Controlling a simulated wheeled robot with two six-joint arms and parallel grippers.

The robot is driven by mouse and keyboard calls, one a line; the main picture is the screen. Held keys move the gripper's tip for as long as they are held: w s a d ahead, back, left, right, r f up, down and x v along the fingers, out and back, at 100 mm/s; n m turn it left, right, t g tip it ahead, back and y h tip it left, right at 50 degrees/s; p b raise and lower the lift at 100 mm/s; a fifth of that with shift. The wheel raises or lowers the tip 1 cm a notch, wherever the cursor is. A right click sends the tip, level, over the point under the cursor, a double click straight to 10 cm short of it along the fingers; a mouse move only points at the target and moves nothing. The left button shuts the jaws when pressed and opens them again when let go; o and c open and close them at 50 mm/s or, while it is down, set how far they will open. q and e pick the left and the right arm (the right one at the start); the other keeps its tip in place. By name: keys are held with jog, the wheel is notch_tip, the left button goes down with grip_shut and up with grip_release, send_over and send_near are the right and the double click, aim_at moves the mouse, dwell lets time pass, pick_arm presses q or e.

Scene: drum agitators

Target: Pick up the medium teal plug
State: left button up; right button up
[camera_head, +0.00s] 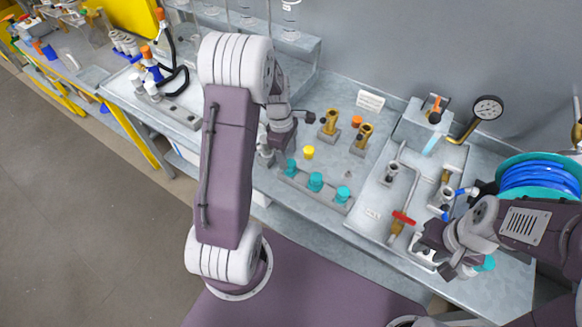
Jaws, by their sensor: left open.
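Three teal plugs stand in a row on a grey strip holder (328,202) at the bench's front edge: a left one (291,168), a middle one (315,182) and a right one (343,194). The middle one looks like the medium plug, though the sizes are hard to compare. My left gripper (266,152) is open, left of the left plug and apart from the middle one; my own arm partly hides its fingers. My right gripper (430,254) is low over the right end of the bench, its fingertips unclear. Another teal piece (487,264) shows beside its wrist.
A yellow cap (309,152) and brass fittings (329,123) stand behind the plugs. A pipe panel with a red-handled valve (402,218) and a pressure gauge (488,108) is to the right. A blue hose coil (541,177) lies at the far right.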

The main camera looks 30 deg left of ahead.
aim_at(291, 163)
pick_arm(q)
jog(key=f, duration=0.2)
jog(key=d+f, duration=0.1)
jog(key=f, duration=0.2)
jog(key=shift+d+p, duration=0.1)
jog(key=shift+p, duration=0.25)
jog(key=shift+w+f, duration=0.1)
grip_shut()
jog(key=shift+r, duration=0.6)
notch_tip(291, 163, up, 3)
jog(key=shift+f, duration=0.1)
jog(key=w+d+r+b, duration=0.1)
jog(key=d+r, duration=0.6)
jog(key=d, duration=0.4)
jog(key=shift+w+d, duration=0.2)
jog(key=shift+w, duration=0.2)
